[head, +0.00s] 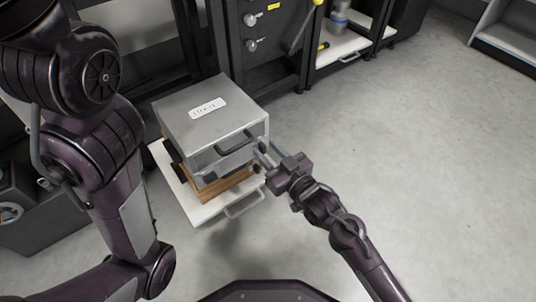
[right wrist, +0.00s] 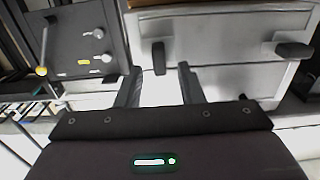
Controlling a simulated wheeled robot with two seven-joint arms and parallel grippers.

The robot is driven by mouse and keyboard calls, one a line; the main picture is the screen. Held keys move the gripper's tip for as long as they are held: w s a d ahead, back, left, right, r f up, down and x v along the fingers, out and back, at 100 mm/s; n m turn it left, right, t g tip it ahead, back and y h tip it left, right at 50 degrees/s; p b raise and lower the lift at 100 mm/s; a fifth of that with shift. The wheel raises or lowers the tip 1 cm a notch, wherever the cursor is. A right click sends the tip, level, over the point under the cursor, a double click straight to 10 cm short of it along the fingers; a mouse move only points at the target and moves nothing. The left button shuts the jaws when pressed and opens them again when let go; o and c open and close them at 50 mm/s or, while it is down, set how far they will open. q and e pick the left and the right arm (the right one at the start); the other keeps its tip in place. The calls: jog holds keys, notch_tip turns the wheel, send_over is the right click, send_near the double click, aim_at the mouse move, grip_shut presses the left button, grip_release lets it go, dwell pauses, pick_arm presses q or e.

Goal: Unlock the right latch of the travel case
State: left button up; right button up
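The travel case (head: 185,118) is a silver-grey box with a white label on its lid and a dark handle (head: 236,143) on its front. My right gripper (head: 262,155) is at the right end of the case's front; its fingers are apart. In the right wrist view the right gripper (right wrist: 158,75) points at the grey case wall (right wrist: 220,52). A small dark latch-like tab (right wrist: 159,58) shows between and just beyond the fingertips. I cannot tell if they touch it. A second dark piece (right wrist: 294,50) sticks out farther right. My left gripper is out of view.
The case stands on a wooden block (head: 232,187) on a white pulled-out shelf (head: 200,208) with a metal handle (head: 245,205). A dark cabinet with knobs (head: 262,40) stands behind. Open grey floor (head: 420,130) lies to the right.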

jog(key=shift+w+a, duration=0.2)
grip_shut()
